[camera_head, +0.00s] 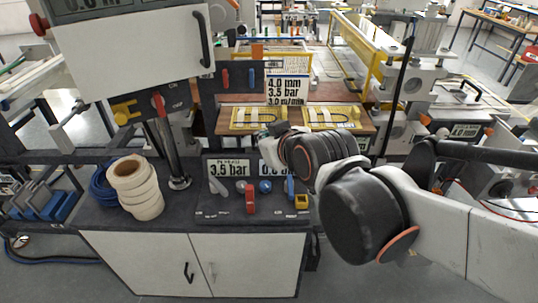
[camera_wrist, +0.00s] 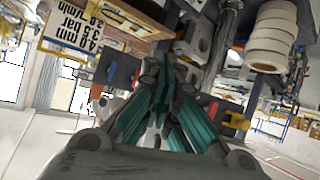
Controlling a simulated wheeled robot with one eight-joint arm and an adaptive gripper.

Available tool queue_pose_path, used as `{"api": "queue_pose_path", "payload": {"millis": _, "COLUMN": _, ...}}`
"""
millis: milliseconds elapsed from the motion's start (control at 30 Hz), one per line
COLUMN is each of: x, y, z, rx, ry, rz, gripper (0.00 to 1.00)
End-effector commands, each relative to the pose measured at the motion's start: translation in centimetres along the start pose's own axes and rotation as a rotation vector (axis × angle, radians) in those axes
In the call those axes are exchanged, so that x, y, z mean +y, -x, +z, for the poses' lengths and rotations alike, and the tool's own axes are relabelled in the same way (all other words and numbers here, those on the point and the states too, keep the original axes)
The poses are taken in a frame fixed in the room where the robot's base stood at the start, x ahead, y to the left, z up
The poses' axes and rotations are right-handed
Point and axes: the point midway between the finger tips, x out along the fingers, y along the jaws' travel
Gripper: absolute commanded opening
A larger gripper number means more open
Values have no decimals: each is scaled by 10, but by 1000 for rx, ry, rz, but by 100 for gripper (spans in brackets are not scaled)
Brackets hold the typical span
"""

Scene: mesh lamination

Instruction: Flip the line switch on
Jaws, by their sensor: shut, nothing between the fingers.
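The control panel (camera_head: 222,207) on the dark bench carries a red lever (camera_head: 250,198), a blue knob (camera_head: 265,186), a blue lever (camera_head: 290,186) and a small yellow switch box (camera_head: 301,201). Their labels are too small to read, so I cannot tell which is the line switch. A panel above has another red lever (camera_head: 225,78) and a blue lever (camera_head: 251,76). My gripper (camera_head: 265,132) is above and behind the control panel, apart from it, seen small beyond my wrist. In the wrist view my gripper (camera_wrist: 165,62) has its green-padded fingers together and empty.
Stacked white rolls (camera_head: 135,187) and a blue coil (camera_head: 103,186) stand on the bench left of the panel. A post (camera_head: 168,150) rises beside them. A yellow knob (camera_head: 124,112) and red lever (camera_head: 158,103) are upper left. Yellow-framed plates (camera_head: 258,118) lie behind my gripper.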

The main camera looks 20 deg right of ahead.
Motion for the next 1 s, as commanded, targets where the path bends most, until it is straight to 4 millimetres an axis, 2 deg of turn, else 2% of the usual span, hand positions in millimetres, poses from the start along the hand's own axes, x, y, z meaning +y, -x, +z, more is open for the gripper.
{"api": "queue_pose_path", "payload": {"millis": 200, "x": -2, "y": 19, "z": 34, "rx": -131, "ry": -51, "rz": -7, "gripper": 0}}
{"api": "queue_pose_path", "payload": {"millis": 400, "x": -3, "y": 34, "z": 56, "rx": -217, "ry": -84, "rz": -6, "gripper": 0}}
{"api": "queue_pose_path", "payload": {"millis": 600, "x": -3, "y": 40, "z": 66, "rx": -254, "ry": -101, "rz": -5, "gripper": 0}}
{"api": "queue_pose_path", "payload": {"millis": 1000, "x": -3, "y": 44, "z": 70, "rx": -272, "ry": -107, "rz": -4, "gripper": 0}}
